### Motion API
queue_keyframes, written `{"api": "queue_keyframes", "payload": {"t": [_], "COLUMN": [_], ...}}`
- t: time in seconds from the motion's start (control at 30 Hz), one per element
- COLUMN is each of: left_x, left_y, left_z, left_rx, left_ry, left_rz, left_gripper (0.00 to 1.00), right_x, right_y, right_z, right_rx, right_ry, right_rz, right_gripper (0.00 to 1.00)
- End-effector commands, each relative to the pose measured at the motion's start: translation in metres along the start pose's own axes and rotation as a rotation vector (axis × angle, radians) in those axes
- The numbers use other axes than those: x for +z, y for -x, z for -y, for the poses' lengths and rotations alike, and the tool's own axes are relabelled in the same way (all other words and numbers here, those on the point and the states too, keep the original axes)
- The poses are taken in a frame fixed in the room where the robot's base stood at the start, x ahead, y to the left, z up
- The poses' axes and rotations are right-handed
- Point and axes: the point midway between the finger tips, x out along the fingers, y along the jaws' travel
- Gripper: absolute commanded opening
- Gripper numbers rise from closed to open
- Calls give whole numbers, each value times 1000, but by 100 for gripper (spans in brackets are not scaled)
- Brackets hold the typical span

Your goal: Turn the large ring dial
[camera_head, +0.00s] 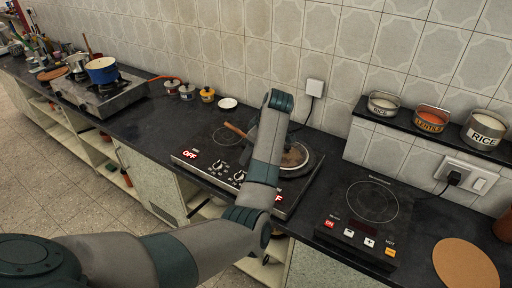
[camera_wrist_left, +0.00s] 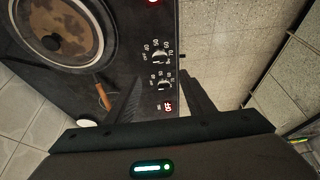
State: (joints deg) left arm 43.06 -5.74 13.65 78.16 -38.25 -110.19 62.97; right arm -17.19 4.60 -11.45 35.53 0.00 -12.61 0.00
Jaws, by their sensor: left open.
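The black cooktop (camera_head: 205,163) has two dials on its front strip, between two red OFF displays. In the left wrist view, one dial (camera_wrist_left: 160,58) has larger numbers around it and is on the side of the lidded pan. The other dial (camera_wrist_left: 165,85) has smaller numbers and is closer to an OFF display (camera_wrist_left: 168,106). I cannot read which dial is for the large ring. My left gripper (camera_wrist_left: 160,84) is open and empty, its fingers spread on either side of the smaller-numbered dial in the picture; touch cannot be told. My right gripper is not in view.
A glass-lidded pan (camera_head: 300,160) with a wooden handle (camera_head: 236,130) stands on the cooktop's right side; the left ring (camera_head: 226,137) is bare. A separate induction plate (camera_head: 372,202) is to the right. Small pots (camera_head: 188,91) stand behind left. The wall shelf (camera_head: 400,120) holds labelled tins.

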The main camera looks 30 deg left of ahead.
Motion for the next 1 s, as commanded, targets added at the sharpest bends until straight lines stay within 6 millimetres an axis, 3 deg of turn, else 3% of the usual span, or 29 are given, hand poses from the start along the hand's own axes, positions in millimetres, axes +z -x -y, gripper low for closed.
{"api": "queue_keyframes", "payload": {"t": [0.2,0.4,1.0], "left_x": [1,0,0], "left_y": [37,52,54], "left_z": [-2,-1,0], "left_rx": [4,1,0], "left_ry": [1,0,-1], "left_rz": [1,1,0], "left_gripper": [48,48,48], "right_x": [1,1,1], "right_y": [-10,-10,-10], "right_z": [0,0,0], "right_rx": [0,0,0], "right_ry": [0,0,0], "right_rz": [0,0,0], "right_gripper": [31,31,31]}}
